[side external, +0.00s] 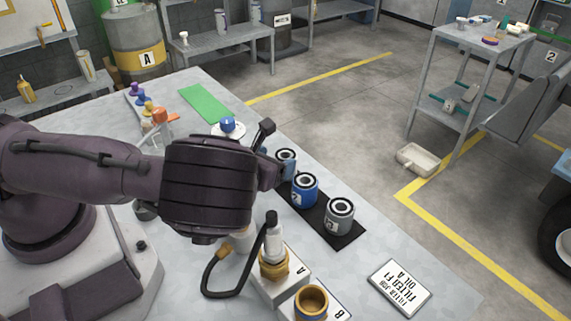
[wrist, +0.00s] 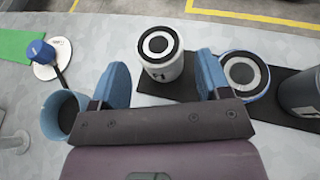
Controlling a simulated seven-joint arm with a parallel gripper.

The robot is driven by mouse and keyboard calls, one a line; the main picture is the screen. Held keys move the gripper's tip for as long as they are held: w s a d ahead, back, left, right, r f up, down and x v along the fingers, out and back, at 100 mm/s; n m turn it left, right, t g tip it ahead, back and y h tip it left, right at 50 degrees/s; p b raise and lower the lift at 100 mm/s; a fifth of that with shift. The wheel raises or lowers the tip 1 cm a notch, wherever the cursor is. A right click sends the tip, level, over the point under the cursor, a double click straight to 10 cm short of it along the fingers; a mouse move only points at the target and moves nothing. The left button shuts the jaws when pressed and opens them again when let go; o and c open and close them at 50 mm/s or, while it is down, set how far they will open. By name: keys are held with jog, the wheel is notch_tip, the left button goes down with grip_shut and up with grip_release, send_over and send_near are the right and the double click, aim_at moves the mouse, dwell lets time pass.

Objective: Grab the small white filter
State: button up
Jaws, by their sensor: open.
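My gripper (wrist: 162,78) is open, with one blue-padded finger on each side of the filter. Gaps show between the pads and the filter, so it is not gripped. In the side view the white filter (side external: 288,156) is at the far end of the filter row, partly hidden by my gripper (side external: 270,155).
A blue filter (side external: 304,190) stands close beside my right finger in the wrist view, with a grey filter (side external: 340,216) beyond it on the black mat (side external: 347,240). A blue cup (wrist: 58,112) is near the left finger. A filter sign (side external: 400,288) lies at the table's front.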

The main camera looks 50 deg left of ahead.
aim_at(280, 159)
jog(key=x, duration=0.5)
jog(key=shift+w+a+f, duration=0.15)
jog(key=shift+f, duration=0.2)
jog(key=c, duration=0.8)
